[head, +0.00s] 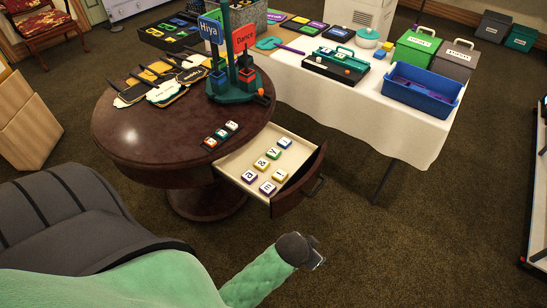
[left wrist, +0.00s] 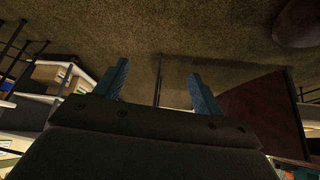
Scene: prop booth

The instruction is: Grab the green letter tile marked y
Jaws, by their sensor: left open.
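The green letter tile marked y (head: 273,154) lies face up in the open drawer (head: 233,160) of the round table, among several other letter tiles. The blue tile is just behind it and the yellow tile just in front. My left gripper (head: 316,251) is in front of the drawer and to its right, apart from it and over the carpet. In the left wrist view, its two blue-grey fingers (left wrist: 158,70) are spread with nothing between them. That view shows no tile. My right gripper is not in view.
The round dark table (head: 130,135) holds more tiles (head: 221,134), dark and yellow tags (head: 166,92) and a green sign stand (head: 232,93). A white-clothed table (head: 345,110) with a blue bin (head: 420,98) stands behind.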

